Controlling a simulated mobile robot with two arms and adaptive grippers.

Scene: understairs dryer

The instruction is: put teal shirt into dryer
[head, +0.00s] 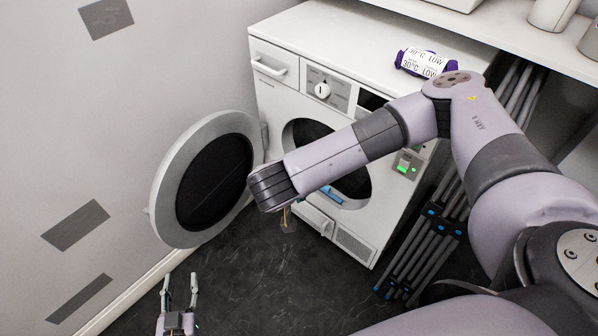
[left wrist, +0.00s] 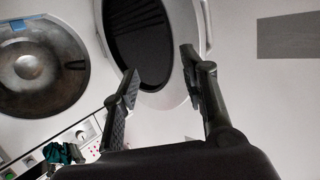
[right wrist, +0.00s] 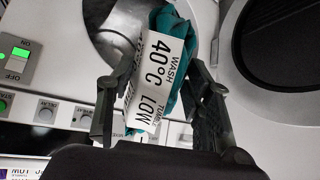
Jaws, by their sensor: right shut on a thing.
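The teal shirt (right wrist: 180,65) is a folded bundle with a white "40°C" label, held between the fingers of my right gripper (right wrist: 160,105). It also shows small at the lower left of the left wrist view (left wrist: 62,153). In the head view my right arm hides the shirt and most of that gripper, in front of the dryer. The white dryer (head: 345,245) has its round door (head: 160,195) swung open to the left. Its round opening (head: 303,130) is partly behind my arm. My left gripper (head: 180,284) is open and empty, low and left, below the door.
A purple bundle (head: 426,53) labelled "30°C LOW" lies on the dryer top. A folded grey rack (head: 430,235) stands right of the dryer. A white shelf (head: 500,28) is above. The wall is left of the door; dark floor (head: 250,290) is clear in front.

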